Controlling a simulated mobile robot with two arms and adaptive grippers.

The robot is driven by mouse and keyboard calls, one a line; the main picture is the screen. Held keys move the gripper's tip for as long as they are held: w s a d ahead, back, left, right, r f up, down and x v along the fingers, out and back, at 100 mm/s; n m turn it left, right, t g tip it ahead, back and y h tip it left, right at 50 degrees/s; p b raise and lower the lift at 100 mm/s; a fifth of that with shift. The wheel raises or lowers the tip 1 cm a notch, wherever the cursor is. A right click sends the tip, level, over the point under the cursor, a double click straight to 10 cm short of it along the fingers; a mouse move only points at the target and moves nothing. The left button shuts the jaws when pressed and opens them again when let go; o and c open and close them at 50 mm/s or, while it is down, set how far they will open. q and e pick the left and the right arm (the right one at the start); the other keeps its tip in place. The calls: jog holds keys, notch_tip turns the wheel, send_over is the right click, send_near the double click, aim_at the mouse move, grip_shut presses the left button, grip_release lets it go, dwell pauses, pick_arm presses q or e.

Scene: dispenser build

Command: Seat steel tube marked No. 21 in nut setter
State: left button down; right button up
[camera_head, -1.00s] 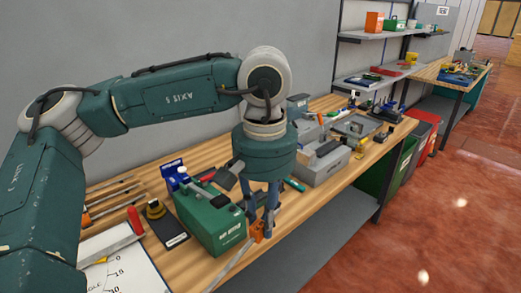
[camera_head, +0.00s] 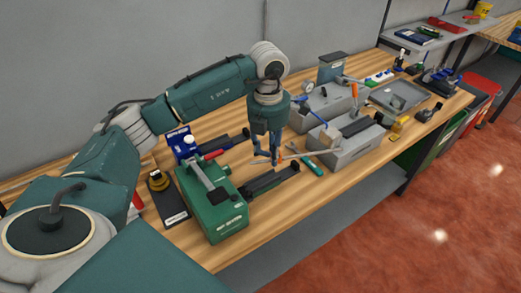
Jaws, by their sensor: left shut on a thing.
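The nut setter is a green box-shaped machine (camera_head: 222,218) on the bench, left of centre, with a pale lettered label on its front and a lever with a dark grey block on top. My left gripper (camera_head: 275,160) points down to the right of the nut setter, above the bench, apart from the machine. It is shut on a thin pale rod (camera_head: 301,155), seemingly the steel tube, which sticks out to the right near a small orange part. No number can be read on it. The tube's other end is hidden or too small to tell. My right gripper is not in view.
A black rail-like fixture (camera_head: 268,182) lies right of the nut setter. Grey machine boxes (camera_head: 345,148) stand farther right, with a grey tray (camera_head: 398,97) behind. A black stand with a yellow part (camera_head: 167,196) is at left. The bench's front strip is clear.

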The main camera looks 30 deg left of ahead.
pick_arm(q)
jog(key=shift+a+f+n+b, duration=0.4)
jog(key=shift+f+n, duration=0.2)
jog(key=shift+f, duration=0.45)
jog(key=shift+a+f+n+b, duration=0.45)
jog(key=shift+f+n, duration=0.15)
jog(key=shift+f, duration=0.5)
jog(key=shift+a+f+n+b, duration=0.4)
jog(key=shift+f+n, duration=0.2)
jog(key=shift+f, duration=0.65)
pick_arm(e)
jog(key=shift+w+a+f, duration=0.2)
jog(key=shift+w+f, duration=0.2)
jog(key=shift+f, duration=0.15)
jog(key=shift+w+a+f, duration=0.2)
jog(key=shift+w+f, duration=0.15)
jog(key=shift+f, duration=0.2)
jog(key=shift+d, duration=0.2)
pick_arm(q)
jog(key=shift+s+n, duration=0.15)
jog(key=shift+n, duration=0.25)
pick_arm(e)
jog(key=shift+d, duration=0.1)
pick_arm(q)
jog(key=shift+f, duration=0.15)
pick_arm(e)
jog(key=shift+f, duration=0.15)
